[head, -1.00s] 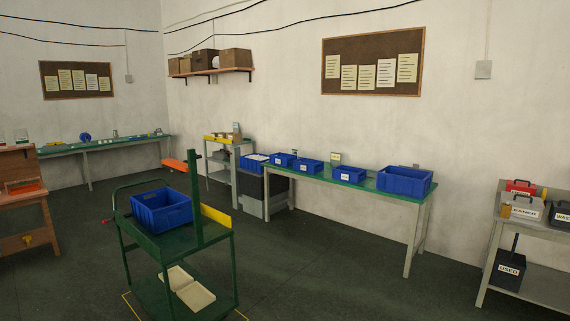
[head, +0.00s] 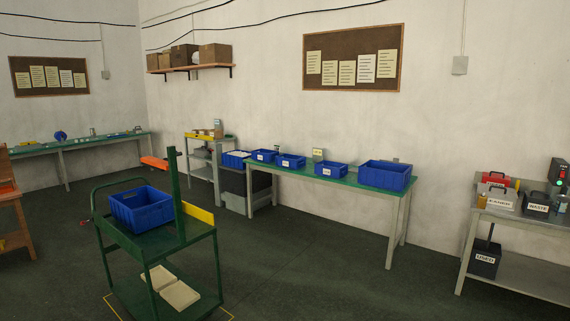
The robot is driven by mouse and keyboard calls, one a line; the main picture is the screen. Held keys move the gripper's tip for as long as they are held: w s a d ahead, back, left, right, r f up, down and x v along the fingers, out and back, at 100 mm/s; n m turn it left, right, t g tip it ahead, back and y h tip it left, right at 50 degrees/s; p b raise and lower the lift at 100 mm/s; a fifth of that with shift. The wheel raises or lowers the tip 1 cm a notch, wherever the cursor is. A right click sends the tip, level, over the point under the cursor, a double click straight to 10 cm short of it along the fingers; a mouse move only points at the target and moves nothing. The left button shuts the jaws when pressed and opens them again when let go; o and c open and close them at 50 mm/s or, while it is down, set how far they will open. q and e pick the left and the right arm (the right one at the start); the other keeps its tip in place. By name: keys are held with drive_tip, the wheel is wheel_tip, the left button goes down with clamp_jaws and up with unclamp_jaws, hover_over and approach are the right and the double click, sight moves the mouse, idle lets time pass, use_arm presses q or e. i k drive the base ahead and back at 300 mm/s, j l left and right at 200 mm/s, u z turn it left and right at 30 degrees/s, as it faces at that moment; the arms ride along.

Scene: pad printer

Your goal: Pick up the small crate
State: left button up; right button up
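Several blue crates of different sizes are in the head view. A larger blue crate (head: 386,175) stands at the right end of the green-topped bench. Smaller blue crates (head: 331,170), (head: 290,161) and (head: 264,155) stand in a row to its left, with pale labels on their fronts. Another blue crate (head: 141,209) sits on the top deck of the green cart. I cannot tell which one the task calls the small crate. Neither of my grippers is in view.
The green cart (head: 178,244) stands on the floor at the front left, with pale trays on its lower deck. The green-topped bench (head: 236,163) runs along the wall. A grey table (head: 515,217) stands at the right. Dark floor between cart and table is clear.

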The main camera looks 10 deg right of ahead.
sight(266, 156)
drive_tip(key=i, duration=1.45)
drive_tip(key=i+l+z, duration=0.2)
drive_tip(key=i, duration=0.4)
drive_tip(key=i+j+z, duration=0.2)
drive_tip(key=i, duration=0.35)
drive_tip(key=i+z, duration=0.2)
drive_tip(key=i, duration=0.45)
drive_tip(key=i+j+z, duration=0.25)
drive_tip(key=i, duration=0.3)
drive_tip(key=i+u, duration=0.25)
drive_tip(key=i, duration=0.25)
drive_tip(key=i+u, duration=0.25)
drive_tip(key=i, duration=0.25)
drive_tip(key=i+l+u, duration=0.25)
drive_tip(key=i, duration=0.25)
drive_tip(key=i+l+u, duration=0.25)
drive_tip(key=i, duration=0.25)
drive_tip(key=i+j+u, duration=0.2)
drive_tip(key=i+u, duration=0.15)
drive_tip(key=i, duration=0.25)
drive_tip(key=i+u, duration=0.35)
drive_tip(key=i, duration=0.25)
drive_tip(key=i+u, duration=0.35)
drive_tip(key=i, duration=0.3)
